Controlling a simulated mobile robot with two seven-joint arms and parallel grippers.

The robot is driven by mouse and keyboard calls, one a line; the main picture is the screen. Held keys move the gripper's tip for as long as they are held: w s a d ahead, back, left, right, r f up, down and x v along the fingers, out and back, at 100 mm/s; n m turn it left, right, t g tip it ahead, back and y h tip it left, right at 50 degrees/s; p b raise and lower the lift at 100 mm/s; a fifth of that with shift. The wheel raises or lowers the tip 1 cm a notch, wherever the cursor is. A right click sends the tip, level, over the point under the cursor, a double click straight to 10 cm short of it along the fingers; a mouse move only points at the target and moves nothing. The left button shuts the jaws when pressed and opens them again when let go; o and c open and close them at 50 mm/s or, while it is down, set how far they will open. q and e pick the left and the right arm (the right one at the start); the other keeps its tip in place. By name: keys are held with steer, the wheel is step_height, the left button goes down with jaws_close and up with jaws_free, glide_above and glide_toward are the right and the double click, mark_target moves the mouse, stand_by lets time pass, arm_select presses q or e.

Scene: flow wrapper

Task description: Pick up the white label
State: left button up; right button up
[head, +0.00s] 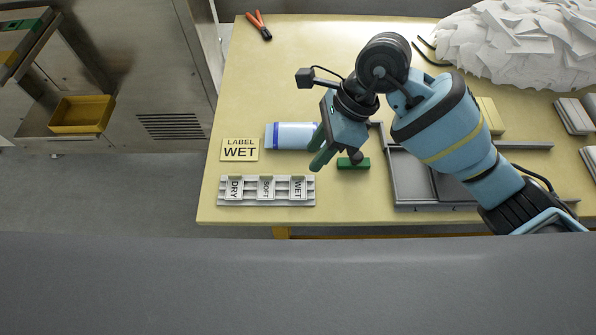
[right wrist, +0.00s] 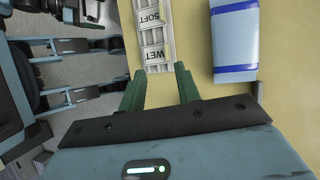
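White labels marked DRY (head: 235,188), SOFT (head: 266,188) and WET (head: 298,187) sit in a row in a light grey rack (head: 250,204) near the table's front edge. My right gripper (head: 319,149) is above the table, just right of and behind the rack's WET end. In the right wrist view its green fingers (right wrist: 160,82) are apart with nothing between them. The WET label (right wrist: 153,55) lies just beyond the fingertips there, with SOFT (right wrist: 150,17) farther off. A yellow card (head: 239,150) behind the rack reads LABEL WET.
A white roll with blue ends (head: 290,136) lies behind the rack, beside the right gripper. A green block (head: 353,163) and grey trays (head: 412,180) are to the right. Red-handled pliers (head: 259,24) and a white heap (head: 515,45) lie farther back.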

mark_target(296, 179)
steer(key=shift+w+a+f+h, duration=0.15)
steer(key=shift+f+h, duration=0.15)
steer(key=shift+f, duration=0.6)
steer(key=shift+w+a+x, duration=0.1)
steer(key=shift+x, duration=1.25)
steer(key=shift+w+a+x, duration=0.1)
steer(key=shift+a+x, duration=0.05)
steer(key=shift+x, duration=1.25)
steer(key=shift+c, duration=0.3)
jaws_close()
